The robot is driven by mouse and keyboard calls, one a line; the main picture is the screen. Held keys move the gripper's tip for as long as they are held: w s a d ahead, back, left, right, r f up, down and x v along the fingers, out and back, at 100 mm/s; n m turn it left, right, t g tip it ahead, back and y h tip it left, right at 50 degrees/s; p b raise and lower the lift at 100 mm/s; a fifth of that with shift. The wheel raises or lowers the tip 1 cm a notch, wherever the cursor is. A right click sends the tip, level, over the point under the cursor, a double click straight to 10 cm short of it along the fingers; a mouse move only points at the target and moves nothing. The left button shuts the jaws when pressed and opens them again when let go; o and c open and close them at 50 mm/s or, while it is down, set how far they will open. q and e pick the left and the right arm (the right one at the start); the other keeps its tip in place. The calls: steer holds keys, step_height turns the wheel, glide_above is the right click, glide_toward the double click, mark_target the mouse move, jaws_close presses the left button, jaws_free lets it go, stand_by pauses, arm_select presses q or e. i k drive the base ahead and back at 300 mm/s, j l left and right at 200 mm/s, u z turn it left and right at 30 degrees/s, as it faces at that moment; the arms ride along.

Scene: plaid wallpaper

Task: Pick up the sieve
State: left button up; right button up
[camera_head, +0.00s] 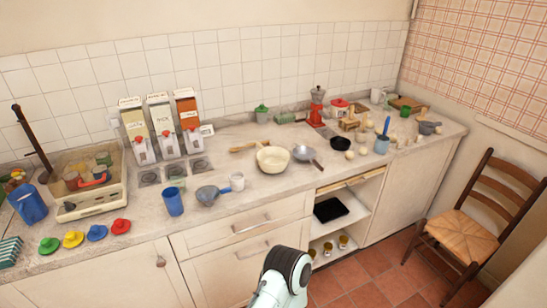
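A grey, round-bowled utensil with a handle (306,154) lies on the counter right of the cream bowl and looks like the sieve. Its mesh is too small to make out. A blue-grey bowl-shaped utensil with a short handle (208,194) lies nearer the front edge, between a blue cup and a white mug; I cannot tell for sure which of the two is the sieve. A white and dark rounded link of one of my arms shows at the bottom centre, below the counter front. No gripper fingers show.
A cream bowl (272,158) stands close left of the grey utensil, with a black pan (340,143) to its right. A blue cup (173,201) and white mug (237,182) flank the blue-grey utensil. An open shelf (345,223) lies below. A chair (468,231) stands at right.

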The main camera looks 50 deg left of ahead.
mark_target(303, 154)
steer(key=u, duration=1.8)
steer(key=i+l+u, duration=0.1)
steer(key=u, duration=0.35)
steer(key=l+u, duration=0.15)
steer(key=u, duration=0.35)
steer(key=l+u, duration=0.2)
steer(key=u, duration=0.25)
steer(key=l+u, duration=0.35)
steer(key=l, duration=0.15)
steer(key=l+u, duration=0.35)
steer(key=l, duration=0.15)
steer(key=k+l+u, duration=0.1)
steer(key=l, duration=0.25)
steer(key=k+l+u, duration=0.1)
steer(key=l, duration=0.25)
steer(key=k+l+u, duration=0.1)
steer(key=l, duration=0.25)
